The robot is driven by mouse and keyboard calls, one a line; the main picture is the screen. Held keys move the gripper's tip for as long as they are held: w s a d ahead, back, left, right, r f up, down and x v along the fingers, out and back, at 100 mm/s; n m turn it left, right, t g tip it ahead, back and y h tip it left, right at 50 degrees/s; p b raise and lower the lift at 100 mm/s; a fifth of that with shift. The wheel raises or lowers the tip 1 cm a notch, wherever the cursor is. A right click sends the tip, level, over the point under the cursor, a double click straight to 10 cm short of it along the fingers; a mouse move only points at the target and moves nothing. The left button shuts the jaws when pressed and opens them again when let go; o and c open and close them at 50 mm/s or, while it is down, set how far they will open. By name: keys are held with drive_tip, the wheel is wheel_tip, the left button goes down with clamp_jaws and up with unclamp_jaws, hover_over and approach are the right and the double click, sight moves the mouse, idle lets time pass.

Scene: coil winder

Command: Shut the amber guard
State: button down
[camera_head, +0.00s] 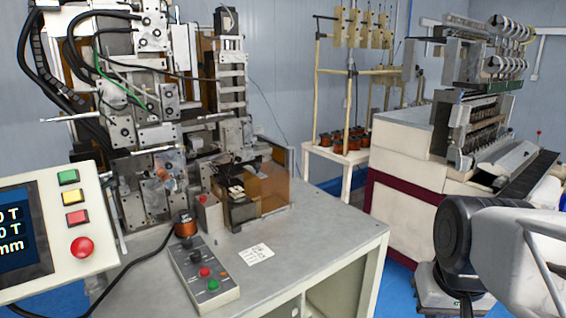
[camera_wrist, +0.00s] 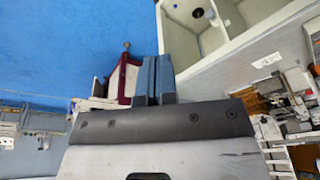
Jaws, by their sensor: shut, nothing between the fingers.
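The amber guard (camera_head: 270,192) is a see-through amber panel at the right side of the winding machine on the grey bench, in the head view. It stands upright, and the dark fixture (camera_head: 238,200) to its left shows uncovered. I cannot tell its exact angle. My gripper (camera_wrist: 158,62) shows in the wrist view, its two blue-grey fingers together and empty. In the head view only parts of my arm show at the lower right, well apart from the guard. The guard is not clear in the wrist view.
A control box (camera_head: 205,272) with buttons, a copper spool (camera_head: 186,226) and a paper label (camera_head: 256,254) lie on the bench (camera_head: 320,240). A screen panel (camera_head: 60,230) stands at left. Another machine (camera_head: 410,150) stands at right. The bench's right part is clear.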

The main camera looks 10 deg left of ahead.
sight(267, 173)
drive_tip(key=w+a+r+n+y, duration=0.1)
drive_tip(key=w+a+r, duration=0.3)
drive_tip(key=w, duration=0.7)
drive_tip(key=w+a+r+n+y, duration=0.1)
drive_tip(key=w+a+r, duration=0.3)
drive_tip(key=w, duration=0.6)
drive_tip(key=w+a+r+n+y, duration=0.15)
drive_tip(key=w+a+r, duration=0.3)
drive_tip(key=w, duration=0.65)
drive_tip(key=w+a+n, duration=0.1)
drive_tip(key=w+a, duration=0.5)
drive_tip(key=w, duration=0.3)
drive_tip(key=w+a+f+n+g+y, duration=0.1)
drive_tip(key=w+a+n, duration=0.1)
drive_tip(key=w+a, duration=0.4)
drive_tip(key=w+a+f+n+g+y, duration=0.1)
drive_tip(key=w+a, duration=0.5)
drive_tip(key=w, duration=0.8)
drive_tip(key=shift+w+a+f, duration=0.15)
drive_tip(key=shift+w+a, duration=0.05)
drive_tip(key=shift+f+n+y, duration=0.1)
drive_tip(key=shift+n+y, duration=0.15)
